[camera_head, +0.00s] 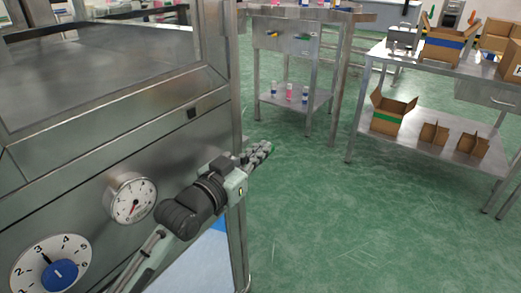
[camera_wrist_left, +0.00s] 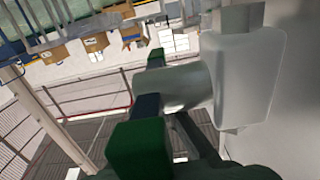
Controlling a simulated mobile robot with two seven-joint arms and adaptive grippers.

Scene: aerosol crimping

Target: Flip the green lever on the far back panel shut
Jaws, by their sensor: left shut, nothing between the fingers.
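My left gripper (camera_head: 259,153) reaches past the right edge of the steel cabinet (camera_head: 190,140) in the head view, with its fingers closed and empty. In the left wrist view, a dark green part (camera_wrist_left: 138,150), which looks like the green lever, is close in front of the camera, with a second green block at its far end. A rounded metal fitting (camera_wrist_left: 240,80) is beside it, near a grey panel (camera_wrist_left: 298,120). The dark gripper fingers (camera_wrist_left: 195,138) are close to the green part; I cannot tell if they touch. The cabinet's far side is hidden from the head view.
A pressure gauge (camera_head: 130,198) and numbered dial (camera_head: 50,268) are on the cabinet front near my left arm. A steel table (camera_head: 300,15) stands behind, and a workbench with boxes (camera_head: 392,115) is at right. The green floor (camera_head: 330,220) between is clear.

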